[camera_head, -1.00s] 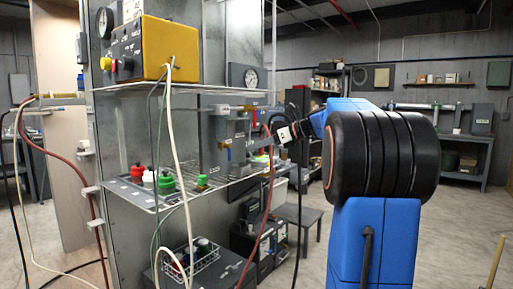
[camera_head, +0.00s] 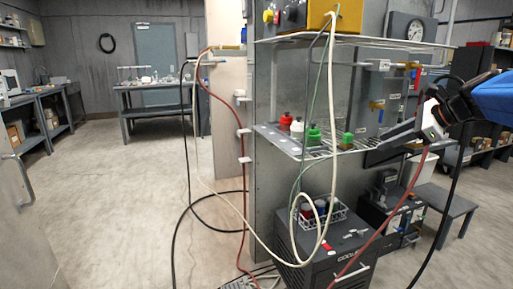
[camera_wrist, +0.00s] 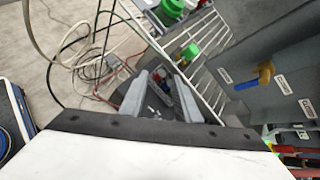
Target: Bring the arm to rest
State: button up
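My gripper (camera_head: 380,154) reaches in from the right in the head view, on my blue arm (camera_head: 508,97). Its dark fingers point left and down beside the right end of the wire shelf (camera_head: 290,149). In the wrist view my gripper (camera_wrist: 160,95) shows two grey fingers with a gap between them. Nothing appears held; small items far below show through the gap. I cannot tell whether the fingers touch the shelf edge.
Red, white and green-capped bottles (camera_head: 314,136) stand on the shelf. Hoses (camera_head: 333,150) hang in front of it. A cooler (camera_head: 335,258) with a wire basket (camera_head: 322,222) stands below. A low stool (camera_head: 446,207) is at right. Open floor (camera_head: 120,200) lies at left.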

jog(key=s+a+f+n+g+h, duration=0.1)
jog(key=s+a+f+n, duration=0.45)
jog(key=s, duration=0.25)
jog(key=s+a+f+n+g+h, duration=0.2)
jog(key=s+a+f+n, duration=0.3)
jog(key=s+f, duration=0.15)
jog(key=s+f+n+h, duration=0.3)
jog(key=s+f+n, duration=0.9)
jog(key=s, duration=0.4)
jog(key=shift+s+a+f+g, duration=0.2)
jog(key=shift+s+f+g, duration=0.15)
jog(key=shift+f, duration=0.15)
